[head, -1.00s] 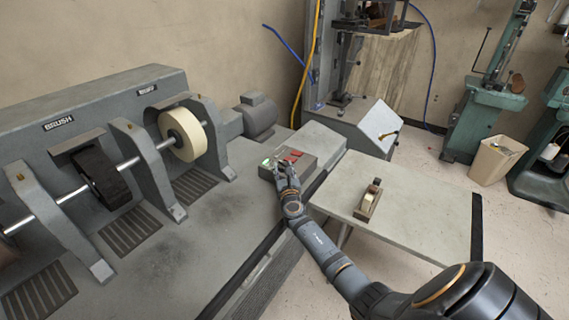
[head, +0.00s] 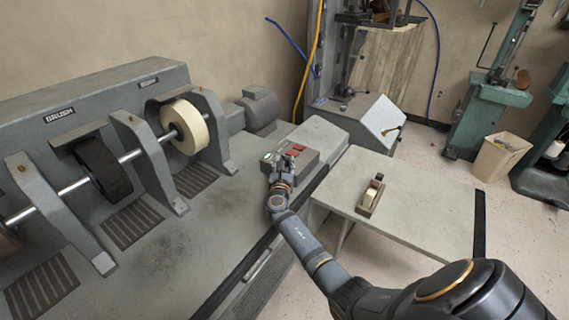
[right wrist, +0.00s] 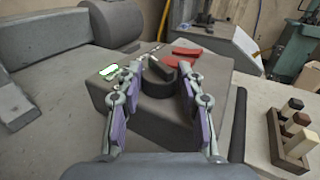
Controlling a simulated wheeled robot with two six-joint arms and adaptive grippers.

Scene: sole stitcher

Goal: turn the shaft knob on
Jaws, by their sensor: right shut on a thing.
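The shaft knob (right wrist: 158,86) is a dark round knob with a raised bar on top of a grey control box (right wrist: 200,112). In the right wrist view the two fingers of my right gripper (right wrist: 161,72) stand on either side of the knob, shut on it. In the head view the control box (head: 308,158) sits at the right end of the machine bench, and my right gripper (head: 281,180) hides the knob. A bright green-and-white light (right wrist: 109,71) shows on the box, left of the knob. My left gripper is not in view.
Red switches (right wrist: 186,53) sit behind the knob on the same box. The grey machine with a black brush (head: 102,170) and a cream wheel (head: 184,127) stands to the left. A side table (head: 420,195) to the right holds a small wooden rack (head: 371,194).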

